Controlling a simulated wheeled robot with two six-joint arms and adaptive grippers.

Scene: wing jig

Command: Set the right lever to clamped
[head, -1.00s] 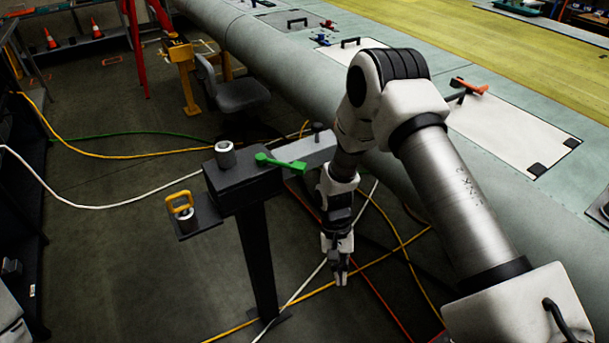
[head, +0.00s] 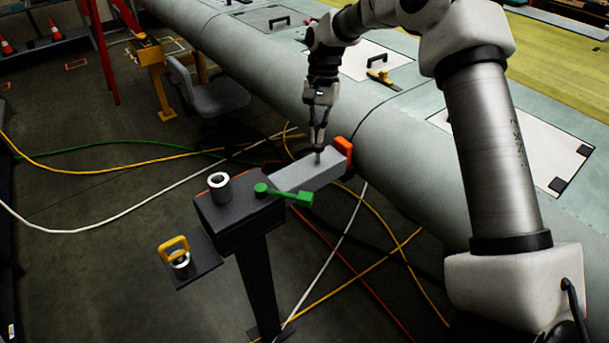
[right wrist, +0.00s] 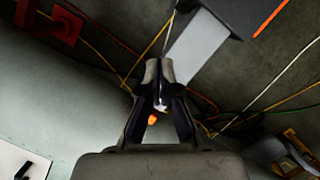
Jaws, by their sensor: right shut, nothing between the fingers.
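A green lever (head: 285,194) lies across the dark head of a stand (head: 235,221), at the root of its grey bar. I cannot tell whether it is the right lever, or whether it is clamped. The grey bar (head: 300,177) carries a small dark pin and an orange block (head: 343,150) at its far end. My right gripper (head: 318,146) points down, shut and empty, just over the bar near the pin. I cannot tell whether it touches. In the right wrist view, the fingertips (right wrist: 158,72) are close together beside the grey bar (right wrist: 196,50). My left gripper is not in view.
A metal cylinder (head: 219,186) and a yellow-handled piece (head: 174,249) sit on the stand. Cables cross the floor. A chair (head: 215,92) is further back.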

